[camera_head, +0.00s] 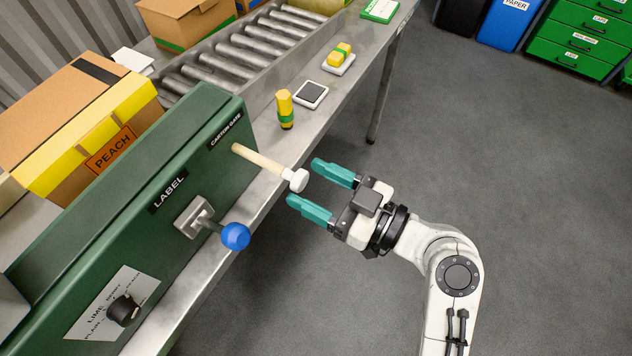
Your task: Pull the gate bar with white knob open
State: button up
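The gate bar (258,158) is a cream rod that sticks out of the green machine face below the "CARTON GATE" label. Its white knob (298,180) is at the outer end. My gripper (308,185) comes from the right with its two teal fingers open. The fingertips are on either side of the knob in the picture, one above and one below. The knob sits near the tips with gaps to both fingers. I cannot tell if the fingers are level with it.
A blue ball lever (235,236) sticks out below the "LABEL" sign, left of my gripper. A black dial (124,311) is lower left. A yellow-green marker (285,110) and a small black pad (311,95) are on the steel table (262,120). Open floor lies to the right.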

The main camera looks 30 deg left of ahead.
jog(key=d+b, duration=0.2)
jog(key=d, duration=0.8)
jog(key=shift+s+d+b, duration=0.3)
jog(key=shift+s+d, duration=0.1)
jog(key=s+d+f+m+t+h, duration=0.1)
jog(key=d+f+m+h, duration=0.35)
jog(key=f, duration=0.35)
jog(key=s+d+f+m+t+h, duration=0.1)
jog(key=s+d+f+m+h, duration=0.1)
jog(key=d+f+m+h, duration=0.35)
jog(key=s+d+f+m+g+h, duration=0.1)
jog(key=s+d+f+m+h, duration=0.2)
jog(key=s+d, duration=0.3)
jog(key=s+d+f+m+g+h, duration=0.1)
jog(key=s+d+f+m+h, duration=0.3)
jog(key=d, duration=0.8)
notch_tip(320, 180, down, 2)
jog(key=shift+s+d+f+g+h, duration=0.3)
jog(key=shift+s+h, duration=0.3)
jog(key=shift+s, duration=0.65)
jog(key=shift+c, duration=0.5)
